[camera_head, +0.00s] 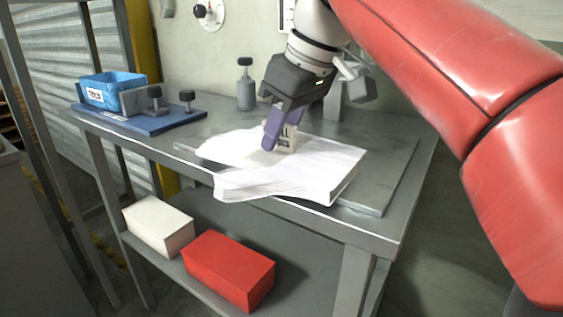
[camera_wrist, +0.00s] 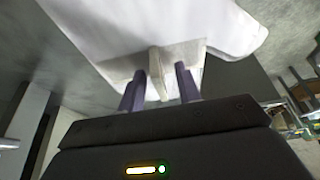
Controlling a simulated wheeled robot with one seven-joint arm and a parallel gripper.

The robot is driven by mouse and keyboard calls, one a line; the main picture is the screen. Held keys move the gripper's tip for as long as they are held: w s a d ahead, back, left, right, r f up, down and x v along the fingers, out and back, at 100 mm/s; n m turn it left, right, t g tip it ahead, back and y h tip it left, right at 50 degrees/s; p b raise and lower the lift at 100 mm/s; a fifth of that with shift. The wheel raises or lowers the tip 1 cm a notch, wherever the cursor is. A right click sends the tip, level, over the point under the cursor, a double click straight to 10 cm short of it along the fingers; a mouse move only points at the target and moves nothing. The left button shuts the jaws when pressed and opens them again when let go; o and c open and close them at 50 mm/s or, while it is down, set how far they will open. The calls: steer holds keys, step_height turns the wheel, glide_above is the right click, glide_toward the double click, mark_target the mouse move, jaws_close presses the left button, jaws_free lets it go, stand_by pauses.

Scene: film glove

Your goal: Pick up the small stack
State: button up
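A broad white layered pile of thin sheets (camera_head: 320,172) lies on the grey board, its wavy front edge hanging over the board's edge. It also shows pale in the wrist view (camera_wrist: 205,22). My gripper (camera_head: 280,135) points down onto the middle of the pile. Its purple fingers (camera_wrist: 162,86) stand apart on either side of a small beige upright piece (camera_wrist: 157,62), which also shows beside a finger in the head view (camera_head: 288,138). Whether the fingers press on this piece is unclear. Which of these is the small stack is not certain.
The grey board (camera_head: 385,180) lies on a grey metal table (camera_head: 210,135). At the left are a blue bin (camera_head: 97,90) and a blue plate (camera_head: 165,122) with dark knobs. A dark grey weight (camera_head: 245,92) stands behind. White (camera_head: 155,225) and red (camera_head: 225,268) boxes sit on the lower shelf.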

steer(key=shift+f, duration=0.1)
steer(key=shift+c, duration=0.3)
jaws_close()
